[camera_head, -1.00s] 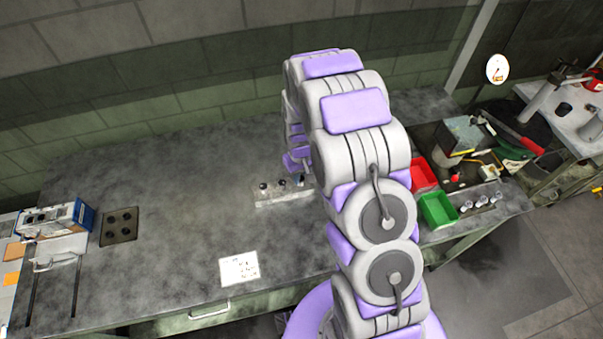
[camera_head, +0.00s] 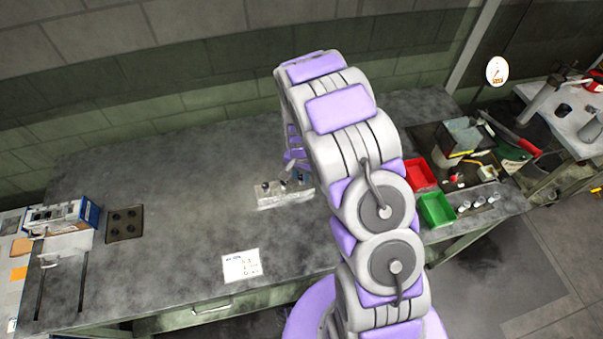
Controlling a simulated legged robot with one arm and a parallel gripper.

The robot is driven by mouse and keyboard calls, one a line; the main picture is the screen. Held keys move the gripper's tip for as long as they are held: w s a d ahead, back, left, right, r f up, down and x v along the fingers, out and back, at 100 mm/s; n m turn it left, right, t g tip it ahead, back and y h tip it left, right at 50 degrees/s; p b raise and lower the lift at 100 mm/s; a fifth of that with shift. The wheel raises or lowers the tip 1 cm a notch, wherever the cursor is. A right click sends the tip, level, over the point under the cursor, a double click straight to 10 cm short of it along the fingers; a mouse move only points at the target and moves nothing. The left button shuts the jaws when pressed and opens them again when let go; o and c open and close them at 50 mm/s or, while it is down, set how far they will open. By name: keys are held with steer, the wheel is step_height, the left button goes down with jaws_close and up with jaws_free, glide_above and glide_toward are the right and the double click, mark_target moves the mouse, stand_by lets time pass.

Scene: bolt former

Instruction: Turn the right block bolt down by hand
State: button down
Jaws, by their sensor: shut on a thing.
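A pale metal block (camera_head: 272,201) lies on the grey bench, left of my arm. Two dark-headed bolts stand upright in it, the left bolt (camera_head: 265,186) and the middle bolt (camera_head: 284,184). My gripper (camera_head: 302,178) points down at the right end of the block, where the right block bolt is. It is shut on that bolt, which is mostly hidden by the fingers. My arm covers the block's right edge and part of the gripper, so how far the bolt is turned in cannot be seen.
A white note (camera_head: 241,266) lies at the bench front. Right of my arm are a red bin (camera_head: 418,174), a green bin (camera_head: 437,210) and small light parts (camera_head: 479,203). A dark plate with holes (camera_head: 124,224) is at left. The bench between is clear.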

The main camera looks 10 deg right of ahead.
mark_target(301, 178)
steer(key=shift+w+r+m, duration=0.15)
steer(key=shift+w+m, duration=0.1)
steer(key=shift+m, duration=0.35)
steer(key=c, duration=1.1)
jaws_free()
steer(key=shift+o, duration=0.9)
steer(key=shift+s, duration=0.15)
step_height(301, 178, up, 17)
steer(key=shift+p, duration=0.45)
steer(key=shift+a, duration=0.1)
